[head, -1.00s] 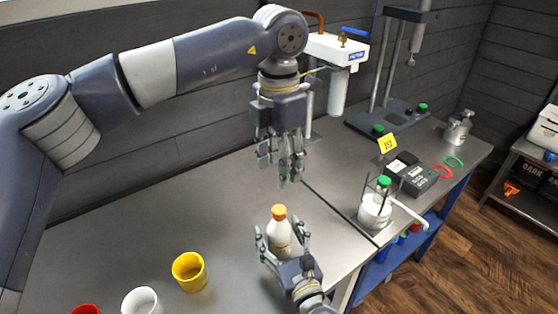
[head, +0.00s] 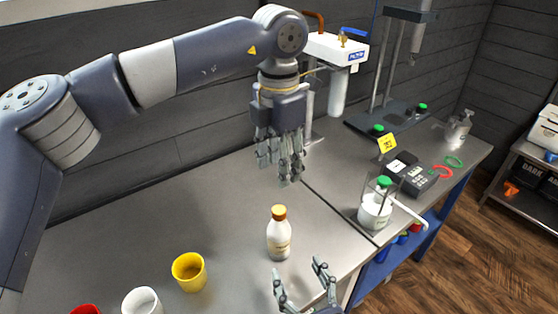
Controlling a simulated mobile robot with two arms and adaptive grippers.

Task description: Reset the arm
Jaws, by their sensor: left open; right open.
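My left gripper (head: 281,170) hangs fingers down above the metal table, open and empty, with its arm reaching in from the left. My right gripper (head: 300,274) is low in the picture, near the table's front edge. It is open, its two fingers apart, with nothing between them. A white bottle (head: 279,239) with an orange cap stands upright on the table just beyond the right gripper's fingers, apart from them.
A yellow cup (head: 189,272), a white cup (head: 142,301) and a red cup (head: 86,310) stand at front left. A green-capped jar (head: 374,210) stands at right by a dark meter (head: 418,181). The table's left middle is clear.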

